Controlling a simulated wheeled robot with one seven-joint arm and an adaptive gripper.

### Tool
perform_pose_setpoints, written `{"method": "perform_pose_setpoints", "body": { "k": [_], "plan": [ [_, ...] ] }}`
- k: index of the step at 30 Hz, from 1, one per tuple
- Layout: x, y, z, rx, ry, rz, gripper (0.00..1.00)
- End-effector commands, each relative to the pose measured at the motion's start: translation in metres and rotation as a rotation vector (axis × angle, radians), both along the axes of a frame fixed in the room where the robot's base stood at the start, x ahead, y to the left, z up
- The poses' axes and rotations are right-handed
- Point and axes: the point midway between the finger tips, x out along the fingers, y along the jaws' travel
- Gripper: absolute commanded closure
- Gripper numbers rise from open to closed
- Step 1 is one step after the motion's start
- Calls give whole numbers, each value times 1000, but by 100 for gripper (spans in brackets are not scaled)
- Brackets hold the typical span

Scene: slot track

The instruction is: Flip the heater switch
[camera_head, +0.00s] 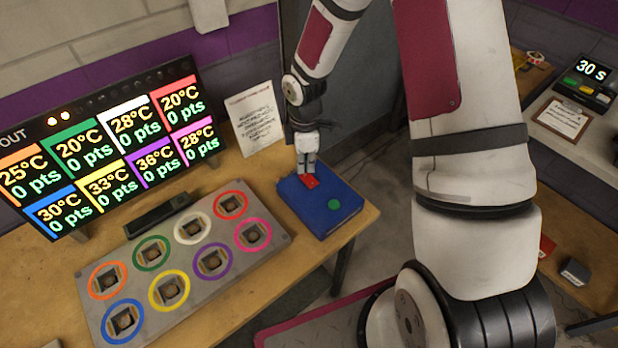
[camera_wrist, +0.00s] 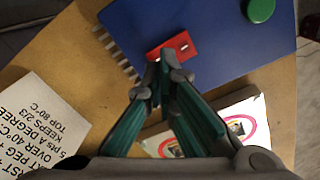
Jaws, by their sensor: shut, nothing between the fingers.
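A blue box (camera_head: 321,222) lies on the wooden table, with a red switch (camera_head: 310,182) and a round green button (camera_head: 334,205) on its top. My gripper (camera_head: 307,171) points down at the red switch, its fingers shut with nothing between them. In the wrist view the fingertips (camera_wrist: 166,70) are together right at the edge of the red switch (camera_wrist: 184,45), and they hide part of it. I cannot tell whether they touch it. The green button (camera_wrist: 261,9) stands apart, toward the top right there.
A grey slot board (camera_head: 190,258) with colored rings lies left of the box. Behind it stands a display (camera_head: 108,150) of temperatures and points. A printed sheet (camera_head: 255,118) is close behind my gripper. A side table at right holds a 30 s timer (camera_head: 587,82).

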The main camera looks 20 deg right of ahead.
Motion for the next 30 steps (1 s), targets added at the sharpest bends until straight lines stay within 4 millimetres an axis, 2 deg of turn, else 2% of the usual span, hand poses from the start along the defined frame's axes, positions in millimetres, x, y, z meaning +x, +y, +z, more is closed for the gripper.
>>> {"method": "perform_pose_setpoints", "body": {
  "k": [30],
  "plan": [
    [0, 0, -11, 0, 0, 0, 100]
  ]
}}
